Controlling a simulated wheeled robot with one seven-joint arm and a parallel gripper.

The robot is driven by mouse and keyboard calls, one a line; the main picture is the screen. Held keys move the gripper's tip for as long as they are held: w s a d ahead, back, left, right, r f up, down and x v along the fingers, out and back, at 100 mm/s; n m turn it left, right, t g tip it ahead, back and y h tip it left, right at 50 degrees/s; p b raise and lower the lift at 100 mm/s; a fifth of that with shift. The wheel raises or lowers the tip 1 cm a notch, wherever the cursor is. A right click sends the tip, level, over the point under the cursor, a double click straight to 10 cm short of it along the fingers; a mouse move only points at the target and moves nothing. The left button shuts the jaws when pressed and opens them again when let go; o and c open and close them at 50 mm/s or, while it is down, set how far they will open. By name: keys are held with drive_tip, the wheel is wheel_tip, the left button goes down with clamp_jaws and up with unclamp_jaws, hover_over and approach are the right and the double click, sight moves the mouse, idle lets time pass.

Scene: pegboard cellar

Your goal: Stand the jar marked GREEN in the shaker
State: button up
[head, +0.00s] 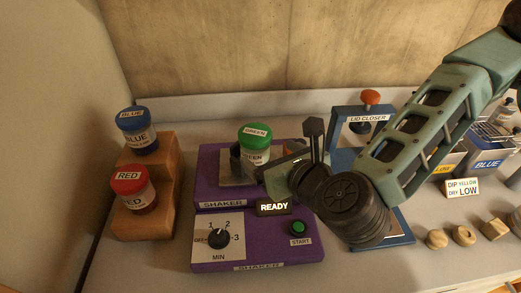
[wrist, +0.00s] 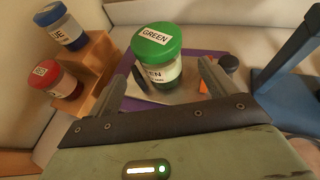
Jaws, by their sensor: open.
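The jar marked GREEN (head: 255,143) has a green lid and a white label. It stands upright at the top plate of the purple shaker (head: 213,159), between the shaker's dark clamp parts; whether its base is seated is hidden. In the wrist view, the green jar (wrist: 156,58) is just ahead of my gripper (wrist: 176,75), whose two fingers are apart, on either side of the jar's near side. My gripper (head: 292,158) is beside the jar in the head view, partly hidden by my wrist. The shaker's display (head: 273,208) reads READY.
A stepped wooden rack (head: 163,183) at left holds the BLUE jar (head: 136,130) and RED jar (head: 133,190). The shaker front has a MIN dial (head: 219,238) and green START button (head: 298,227). The LID CLOSER (head: 340,123) stands behind my arm. Wooden pieces (head: 464,235) lie at right.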

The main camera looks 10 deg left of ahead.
drive_tip(key=shift+s+d+r+p, duration=0.35)
drive_tip(key=shift+s+r+p, duration=0.15)
drive_tip(key=shift+p, duration=0.4)
drive_tip(key=shift+p+v, duration=1.15)
drive_tip(key=shift+p, duration=2.65)
drive_tip(key=shift+d+f, duration=0.1)
drive_tip(key=shift+f, duration=0.15)
